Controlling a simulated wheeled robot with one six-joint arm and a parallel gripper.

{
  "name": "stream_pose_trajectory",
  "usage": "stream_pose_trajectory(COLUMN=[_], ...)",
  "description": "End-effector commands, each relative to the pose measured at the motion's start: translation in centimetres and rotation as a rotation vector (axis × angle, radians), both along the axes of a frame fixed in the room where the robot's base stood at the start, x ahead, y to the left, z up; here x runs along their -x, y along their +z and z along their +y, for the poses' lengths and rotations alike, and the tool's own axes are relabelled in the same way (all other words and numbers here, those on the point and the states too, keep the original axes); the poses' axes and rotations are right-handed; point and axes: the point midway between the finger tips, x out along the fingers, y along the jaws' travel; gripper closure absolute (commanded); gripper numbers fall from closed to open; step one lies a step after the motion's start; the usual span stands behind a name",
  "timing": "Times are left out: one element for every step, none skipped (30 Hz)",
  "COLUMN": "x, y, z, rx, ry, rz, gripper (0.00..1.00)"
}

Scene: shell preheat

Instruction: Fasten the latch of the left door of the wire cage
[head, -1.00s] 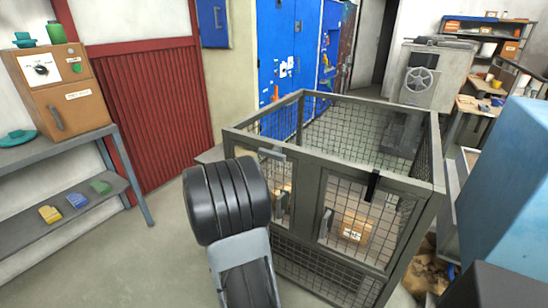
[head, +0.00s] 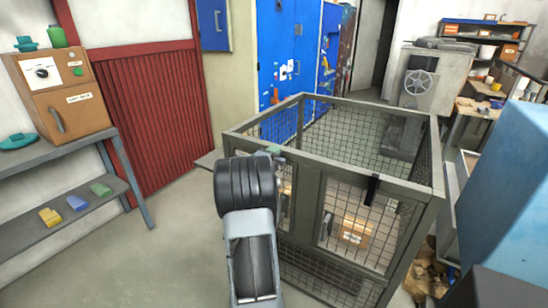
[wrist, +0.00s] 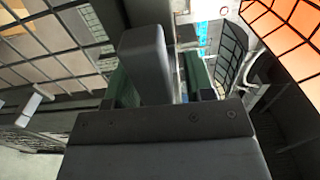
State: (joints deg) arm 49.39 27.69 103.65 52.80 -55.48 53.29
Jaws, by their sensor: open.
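The wire cage (head: 312,215) stands at centre right in the head view. Its left door (head: 289,225) is mostly hidden behind my arm. I cannot tell the left door's latch apart in the head view. My gripper (wrist: 165,78) is open in the wrist view, with green fingers at either side. A dark grey upright bar (wrist: 143,55) shows between them, nearer the left finger; I cannot tell whether it is the latch or whether it touches. In the head view my gripper is mostly hidden by my arm, near the cage's top front rail. A black latch (head: 372,189) hangs on the right door.
A cardboard box (head: 355,232) is inside the cage. A grey shelf (head: 70,146) with a brown oven (head: 65,95) stands left. A blue block (head: 510,190) stands close at the right. The floor at front left is clear.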

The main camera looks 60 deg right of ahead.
Motion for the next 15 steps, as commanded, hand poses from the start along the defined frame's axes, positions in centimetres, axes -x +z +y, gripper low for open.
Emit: stream_pose_trajectory(x=[0.0,0.0,-0.01,-0.01,-0.01,0.0,0.0,0.0,0.0,0.0,0.0,0.0,0.0,0.0,0.0], y=[0.0,0.0,0.0,0.01,0.0,0.0,0.0,0.0,0.0,0.0,0.0,0.0,0.0,0.0,0.0], z=[-0.07,-0.08,-0.08,-0.08,-0.08,-0.07,-0.07,-0.07,-0.06,-0.06,-0.06,-0.06,-0.06,-0.05,-0.05], rx=[0.0,0.0,0.0,0.0,0.0,0.0,0.0,0.0,0.0,0.0,0.0,0.0,0.0,0.0,0.0], ry=[0.0,0.0,0.0,0.0,0.0,0.0,0.0,0.0,0.0,0.0,0.0,0.0,0.0,0.0,0.0], rz=[0.0,0.0,0.0,0.0,0.0,0.0,0.0,0.0,0.0,0.0,0.0,0.0,0.0,0.0,0.0], gripper=[0.51,0.51,0.51,0.51,0.51,0.51,0.51,0.52,0.56,0.59,0.62,0.65,0.68,0.71,0.75])
